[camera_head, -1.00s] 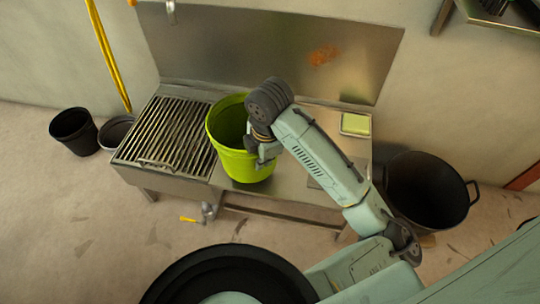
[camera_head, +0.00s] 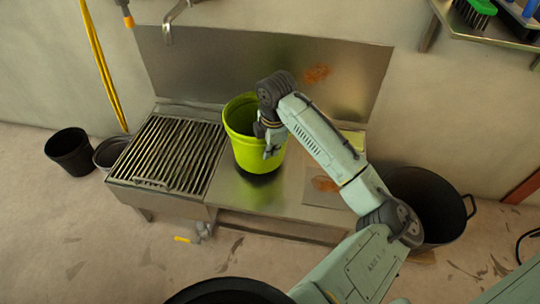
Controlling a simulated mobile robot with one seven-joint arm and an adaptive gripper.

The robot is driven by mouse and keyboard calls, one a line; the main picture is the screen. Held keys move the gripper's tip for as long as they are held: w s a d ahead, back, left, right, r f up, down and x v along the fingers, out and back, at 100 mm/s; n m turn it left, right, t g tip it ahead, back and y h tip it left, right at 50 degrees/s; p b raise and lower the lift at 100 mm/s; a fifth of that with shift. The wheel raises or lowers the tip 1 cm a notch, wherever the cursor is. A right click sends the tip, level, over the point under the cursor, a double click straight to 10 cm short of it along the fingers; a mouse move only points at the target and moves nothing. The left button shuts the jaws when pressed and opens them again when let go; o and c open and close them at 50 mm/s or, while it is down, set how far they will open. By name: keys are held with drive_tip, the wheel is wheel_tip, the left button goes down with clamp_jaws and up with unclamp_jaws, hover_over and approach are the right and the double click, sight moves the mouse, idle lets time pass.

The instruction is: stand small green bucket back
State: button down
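The small green bucket (camera_head: 258,158) is lime green and open at the top. It is over the smooth steel part of the bench (camera_head: 240,196), just right of the slatted grate, and looks nearly upright. A dark patch shows under its base; I cannot tell whether it touches the steel. My gripper (camera_head: 269,140) is at the bucket's right front rim and appears shut on the wall. My wrist hides part of the rim.
The slatted grate (camera_head: 168,152) fills the bench's left side. A steel backsplash (camera_head: 265,68) rises behind, with a tap (camera_head: 172,22) at upper left. A large black tub (camera_head: 425,205) stands right; a black bucket (camera_head: 70,152) and grey bucket (camera_head: 108,153) stand left.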

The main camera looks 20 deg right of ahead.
sight(270, 159)
drive_tip(key=shift+w+d, duration=0.1)
drive_tip(key=shift+w, duration=0.1)
drive_tip(key=shift+f, duration=1.75)
drive_tip(key=shift+f, duration=0.2)
drive_tip(key=c, duration=1.8)
unclamp_jaws()
drive_tip(key=shift+r, duration=0.15)
